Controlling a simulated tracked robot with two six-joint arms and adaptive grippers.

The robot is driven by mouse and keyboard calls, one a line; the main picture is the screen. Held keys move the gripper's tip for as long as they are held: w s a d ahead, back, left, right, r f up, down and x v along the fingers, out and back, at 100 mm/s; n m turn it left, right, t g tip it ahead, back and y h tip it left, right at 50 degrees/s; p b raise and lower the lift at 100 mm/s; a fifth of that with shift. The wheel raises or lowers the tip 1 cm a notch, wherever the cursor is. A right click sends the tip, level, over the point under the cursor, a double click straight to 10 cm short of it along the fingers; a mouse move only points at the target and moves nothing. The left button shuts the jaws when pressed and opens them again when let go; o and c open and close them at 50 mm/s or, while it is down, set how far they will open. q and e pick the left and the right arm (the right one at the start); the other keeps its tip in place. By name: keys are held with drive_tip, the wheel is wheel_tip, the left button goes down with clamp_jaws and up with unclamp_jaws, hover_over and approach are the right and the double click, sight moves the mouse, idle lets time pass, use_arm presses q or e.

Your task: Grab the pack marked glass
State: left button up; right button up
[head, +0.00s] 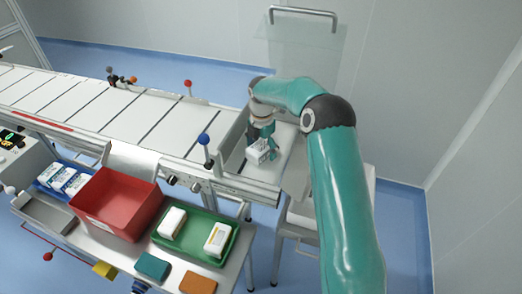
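A small white pack (257,153) with dark marks stands at the right end of the converter line; its print is too small to read. My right gripper (265,146) is at this pack, with its teal fingers reaching down over it. I cannot tell whether the fingers touch or grip it. Two more white packs lie in the green tray (196,233): one at the left (172,222) and one at the right (217,238). I cannot read a glass mark on any pack. My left gripper is not in view.
A red bin (117,204) stands left of the green tray. A blue tray with several white packs (68,180) is further left. Teal (152,267) and orange (198,283) blocks lie at the front. A blue-knobbed lever (204,139) rises left of my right gripper.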

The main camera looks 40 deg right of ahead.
drive_tip(key=c, duration=1.2)
drive_tip(key=shift+r, duration=0.15)
